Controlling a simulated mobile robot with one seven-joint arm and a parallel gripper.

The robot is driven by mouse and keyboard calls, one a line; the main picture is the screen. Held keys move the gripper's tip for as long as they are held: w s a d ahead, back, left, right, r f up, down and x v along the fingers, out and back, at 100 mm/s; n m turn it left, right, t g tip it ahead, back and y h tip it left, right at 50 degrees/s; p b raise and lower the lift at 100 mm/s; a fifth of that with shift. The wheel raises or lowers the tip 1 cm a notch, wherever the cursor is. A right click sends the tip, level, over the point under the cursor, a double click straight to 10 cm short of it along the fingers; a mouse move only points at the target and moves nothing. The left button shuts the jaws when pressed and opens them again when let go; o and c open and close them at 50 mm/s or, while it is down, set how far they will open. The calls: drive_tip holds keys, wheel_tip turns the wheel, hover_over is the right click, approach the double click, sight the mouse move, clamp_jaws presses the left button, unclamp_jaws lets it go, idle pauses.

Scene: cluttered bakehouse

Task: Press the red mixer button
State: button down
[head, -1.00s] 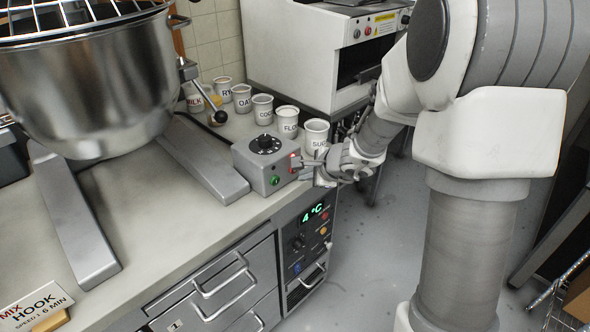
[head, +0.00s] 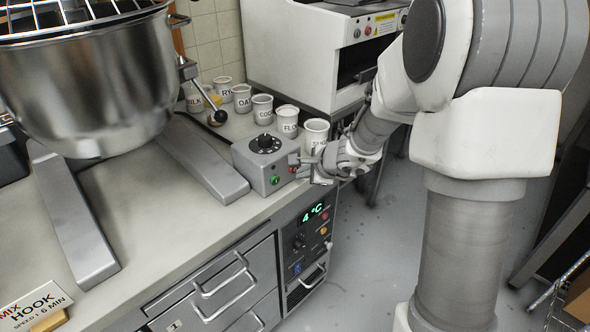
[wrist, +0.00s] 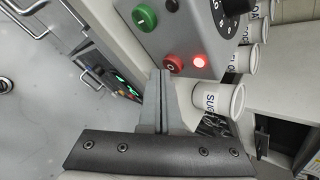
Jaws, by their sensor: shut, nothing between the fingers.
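The grey mixer control box (head: 246,172) stands at the counter's front right corner, with a black dial (head: 265,143) on top. In the wrist view its red button (wrist: 173,64), marked O, sits between the green button (wrist: 144,17) and a lit red lamp (wrist: 199,61). My gripper (wrist: 161,73) is shut and empty. Its fingertips are just below and left of the red button in that view; I cannot tell whether they touch it. In the head view my gripper (head: 301,164) is at the right end of the box front and hides the red button's area.
White labelled cups stand in a row behind the box; the nearest, the sugar cup (head: 316,135), is close behind my gripper. The steel mixer bowl (head: 95,85) is at left. A white oven (head: 300,55) stands behind. Open floor (head: 365,260) lies right of the counter.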

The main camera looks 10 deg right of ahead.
drive_tip(key=shift+w+a, duration=0.25)
drive_tip(key=shift+w, duration=0.05)
idle(0.6)
idle(0.4)
drive_tip(key=shift+s+d+b, duration=0.45)
drive_tip(key=shift+s, duration=0.25)
drive_tip(key=shift+d, duration=0.1)
drive_tip(key=shift+s+d+b, duration=0.3)
drive_tip(key=shift+s+d, duration=0.4)
drive_tip(key=shift+s, duration=0.3)
drive_tip(key=shift+s+d+b, duration=0.3)
drive_tip(key=shift+s+d, duration=0.4)
drive_tip(key=shift+s, duration=0.3)
